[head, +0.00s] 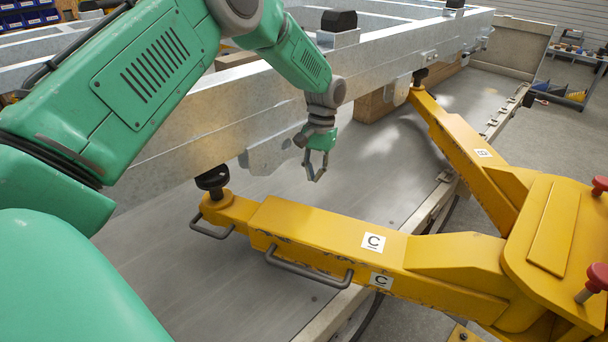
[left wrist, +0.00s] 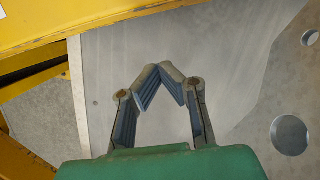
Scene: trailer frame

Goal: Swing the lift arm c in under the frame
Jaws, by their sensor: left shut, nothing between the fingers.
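The yellow lift arm c (head: 330,236), with two white C labels, reaches from the yellow lift column at the right to the frame. Its black pad (head: 212,179) is at the frame's lower edge; whether they touch I cannot tell. A grey bar handle (head: 305,272) is on its near side, with a smaller one near the tip. The galvanised trailer frame (head: 190,125) runs across the view. My left gripper (head: 315,173) is shut and empty, in front of the frame and above arm c. In the left wrist view its fingertips (left wrist: 172,72) meet over grey floor, with a yellow arm (left wrist: 130,18) at the top. My right gripper is not seen.
A wooden block (head: 375,105) stands under the frame. Red knobs (head: 597,277) are on the lift column. The metal plate between the two arms is clear.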

